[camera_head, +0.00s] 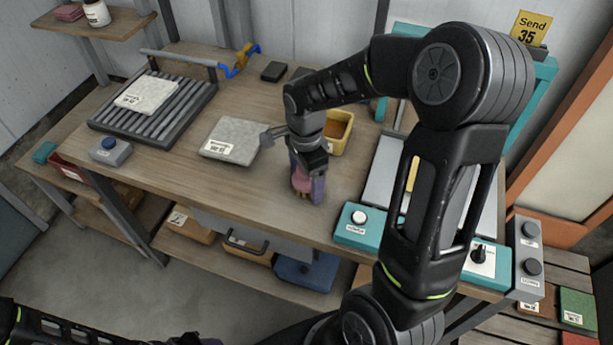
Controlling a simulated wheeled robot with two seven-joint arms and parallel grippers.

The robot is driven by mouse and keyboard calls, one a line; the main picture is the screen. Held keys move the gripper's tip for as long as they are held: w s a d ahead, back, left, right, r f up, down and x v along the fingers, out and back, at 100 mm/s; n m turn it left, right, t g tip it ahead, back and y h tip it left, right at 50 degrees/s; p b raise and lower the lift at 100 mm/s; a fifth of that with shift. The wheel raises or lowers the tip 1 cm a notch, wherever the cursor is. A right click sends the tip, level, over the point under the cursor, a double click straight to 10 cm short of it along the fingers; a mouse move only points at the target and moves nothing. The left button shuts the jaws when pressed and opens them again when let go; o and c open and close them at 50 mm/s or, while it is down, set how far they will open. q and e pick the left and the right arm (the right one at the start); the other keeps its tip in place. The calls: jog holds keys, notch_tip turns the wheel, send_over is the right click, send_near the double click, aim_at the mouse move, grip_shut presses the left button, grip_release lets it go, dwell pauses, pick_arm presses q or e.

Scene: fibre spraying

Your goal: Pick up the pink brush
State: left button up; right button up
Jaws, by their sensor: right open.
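The pink brush (301,182) appears as a small pink and purple shape upright on the wooden bench, close to its front edge. My right gripper (307,188) reaches down over it from above, its fingers open and around or beside the brush. The wrist hides the upper part of the brush, and I cannot tell whether the fingers touch it. Part of my left arm shows dark along the bottom left; its gripper is not in view.
A yellow bin (345,133) stands just behind my right gripper. A grey slab (231,140) with a label lies to the left, and a roller rack (150,112) is farther left. A teal machine (352,228) stands on the right. The bench in front of the slab is clear.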

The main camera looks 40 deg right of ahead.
dwell(0.5)
jog(key=c, duration=1.5)
